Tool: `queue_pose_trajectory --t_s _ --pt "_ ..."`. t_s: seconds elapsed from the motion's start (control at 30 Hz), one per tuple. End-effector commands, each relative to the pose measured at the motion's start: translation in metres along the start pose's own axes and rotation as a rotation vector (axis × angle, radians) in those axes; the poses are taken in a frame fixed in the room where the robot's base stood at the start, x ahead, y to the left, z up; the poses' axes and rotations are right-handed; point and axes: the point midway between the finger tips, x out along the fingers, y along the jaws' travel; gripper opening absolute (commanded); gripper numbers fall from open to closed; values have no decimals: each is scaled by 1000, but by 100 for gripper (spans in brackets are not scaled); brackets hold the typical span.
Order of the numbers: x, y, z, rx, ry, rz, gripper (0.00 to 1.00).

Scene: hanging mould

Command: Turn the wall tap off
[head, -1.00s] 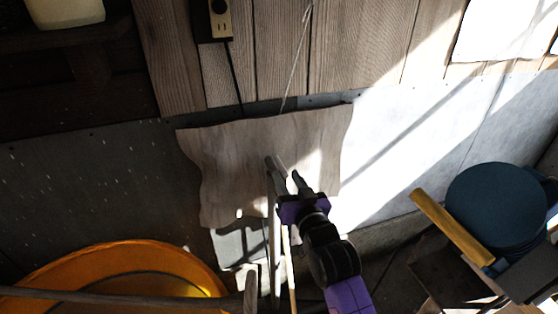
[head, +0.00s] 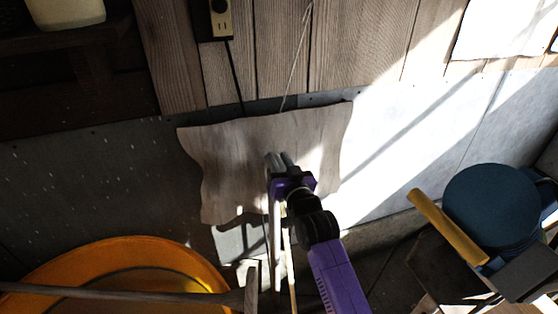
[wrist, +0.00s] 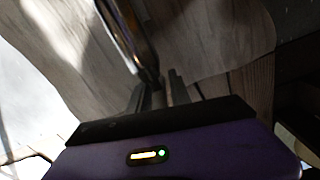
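I cannot make out a tap clearly in either view. My gripper (head: 280,160) is in front of the wavy-edged wooden board (head: 235,150) on the wall, its fingers toward the board. In the wrist view my gripper (wrist: 160,92) shows two dark fingers with a narrow gap between them. A dark, shiny bar (wrist: 128,35) runs down from the top to the fingers. I cannot tell whether the fingers grip it or only stand beside it. My gripper and arm hide part of the board.
An orange tub (head: 130,262) stands at lower left, with a long wooden handle (head: 120,292) across it. Upright poles (head: 276,250) stand below my gripper. A blue round seat (head: 490,205) and a yellow roll (head: 447,226) are at right. An outlet (head: 220,20) hangs above.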

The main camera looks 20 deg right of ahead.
Motion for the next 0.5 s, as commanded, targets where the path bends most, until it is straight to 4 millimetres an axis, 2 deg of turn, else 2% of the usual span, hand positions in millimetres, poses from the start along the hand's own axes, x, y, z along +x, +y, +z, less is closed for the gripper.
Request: queue_pose_trajectory --t_s 0.03,0.1,0.5 --pt "0 0 0 0 0 0 13" --pt "0 0 0 0 0 0 0" --pt "0 -1 1 1 3 10 0"
